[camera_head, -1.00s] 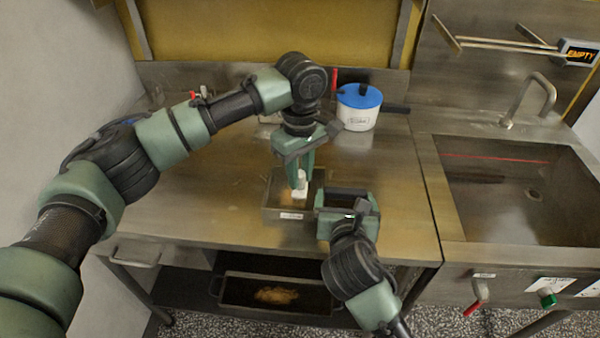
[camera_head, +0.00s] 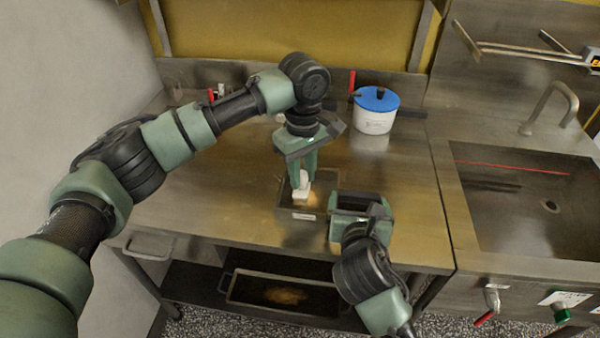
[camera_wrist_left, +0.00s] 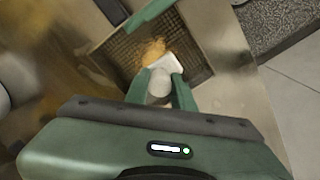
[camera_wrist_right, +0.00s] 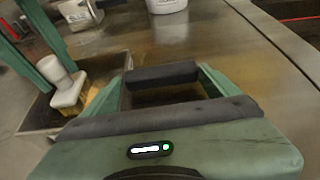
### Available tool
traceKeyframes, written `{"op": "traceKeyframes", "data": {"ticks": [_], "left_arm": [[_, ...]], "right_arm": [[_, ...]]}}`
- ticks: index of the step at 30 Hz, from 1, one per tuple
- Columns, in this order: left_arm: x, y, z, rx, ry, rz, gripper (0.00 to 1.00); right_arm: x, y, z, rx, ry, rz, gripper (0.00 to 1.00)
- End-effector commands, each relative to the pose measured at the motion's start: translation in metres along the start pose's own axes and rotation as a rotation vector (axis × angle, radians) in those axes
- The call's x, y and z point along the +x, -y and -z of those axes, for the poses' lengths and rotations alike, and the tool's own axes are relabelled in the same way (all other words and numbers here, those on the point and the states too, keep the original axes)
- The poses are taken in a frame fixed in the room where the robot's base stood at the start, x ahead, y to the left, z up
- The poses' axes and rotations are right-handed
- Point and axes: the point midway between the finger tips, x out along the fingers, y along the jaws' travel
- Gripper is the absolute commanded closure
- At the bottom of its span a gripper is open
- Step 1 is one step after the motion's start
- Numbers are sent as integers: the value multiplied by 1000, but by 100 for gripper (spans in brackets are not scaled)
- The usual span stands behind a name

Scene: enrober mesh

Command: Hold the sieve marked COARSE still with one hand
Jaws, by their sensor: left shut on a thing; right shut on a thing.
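The sieve (camera_head: 285,213) is a square metal frame with mesh, on the steel counter. It also shows in the left wrist view (camera_wrist_left: 122,35). A white label sits on its front wall; its text is too small to read. My left gripper (camera_head: 303,180) points down over the sieve, shut on the white knob of a pale block (camera_wrist_left: 163,82), low inside the frame. Yellowish crumbs (camera_wrist_left: 152,50) lie on the mesh beside the block.
A white pot with a blue lid (camera_head: 377,105) stands behind on the counter (camera_head: 220,200). A sink (camera_head: 530,210) is at the right. A dark tray (camera_head: 285,295) with yellowish material lies on the shelf below. Counter left of the sieve is clear.

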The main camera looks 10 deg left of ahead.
Motion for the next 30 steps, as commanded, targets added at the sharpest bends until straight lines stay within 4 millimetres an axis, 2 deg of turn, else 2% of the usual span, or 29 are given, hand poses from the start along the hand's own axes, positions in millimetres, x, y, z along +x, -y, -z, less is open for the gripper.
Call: {"op": "traceKeyframes", "data": {"ticks": [19, 30], "left_arm": [[0, -22, -22, 0, 1, -3, 100], [1, -11, -11, -1, 0, -1, 100]], "right_arm": [[0, 0, -1, 0, 1, -1, 56], [0, 0, 0, 0, 1, -1, 56]]}}
